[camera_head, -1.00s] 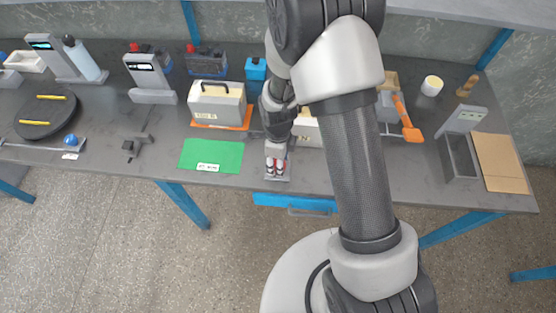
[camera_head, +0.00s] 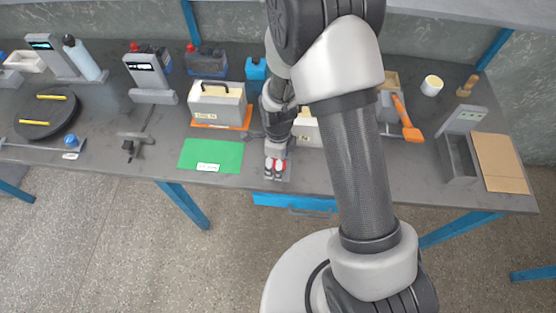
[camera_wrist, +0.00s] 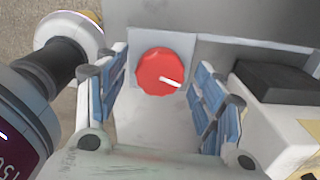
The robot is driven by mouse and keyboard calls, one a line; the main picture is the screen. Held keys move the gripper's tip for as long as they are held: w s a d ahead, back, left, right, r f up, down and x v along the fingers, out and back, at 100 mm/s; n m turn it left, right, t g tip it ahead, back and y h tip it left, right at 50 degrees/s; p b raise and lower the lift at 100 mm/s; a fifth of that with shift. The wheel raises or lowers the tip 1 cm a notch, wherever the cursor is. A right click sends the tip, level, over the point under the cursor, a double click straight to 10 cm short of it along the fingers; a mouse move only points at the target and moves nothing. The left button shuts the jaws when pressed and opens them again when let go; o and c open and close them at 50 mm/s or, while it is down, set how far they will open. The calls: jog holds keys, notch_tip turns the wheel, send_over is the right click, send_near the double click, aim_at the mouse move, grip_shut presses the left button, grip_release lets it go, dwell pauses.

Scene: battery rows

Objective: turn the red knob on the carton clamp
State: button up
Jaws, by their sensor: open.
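The red knob (camera_wrist: 160,72) is round with a ribbed edge and has a white pointer line towards its lower right. It is mounted on a pale grey plate (camera_wrist: 135,108), the visible part of the carton clamp. In the head view the plate (camera_head: 275,178) lies at the front edge of the bench, right of the green mat. My gripper (camera_wrist: 161,62) is open, with one blue-grey finger on each side of the knob. Gaps show between the fingers and the knob in the wrist view. My gripper (camera_head: 276,164) partly hides the knob in the head view.
A green mat (camera_head: 215,152) lies left of the plate. A cream case (camera_head: 217,108) with a dark handle stands behind it. Another pale case (camera_head: 308,132) stands close to the right of my gripper. A blue drawer (camera_head: 270,200) is below the bench edge.

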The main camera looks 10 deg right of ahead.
jog(key=shift+r, duration=0.1)
notch_tip(320, 180, up, 12)
dwell(0.5)
dwell(0.7)
jog(key=s+d+r+n+t, duration=0.1)
jog(key=s+d+r+n, duration=0.15)
jog(key=r+n, duration=0.35)
jog(key=s+d+r+n+t, duration=0.15)
jog(key=s+r+n, duration=0.25)
jog(key=r, duration=0.5)
jog(key=s+d+r+n+t, duration=0.2)
jog(key=s+r+n, duration=0.4)
jog(key=s+n, duration=0.6)
jog(key=shift+d+n, duration=0.4)
jog(key=shift+d, duration=0.15)
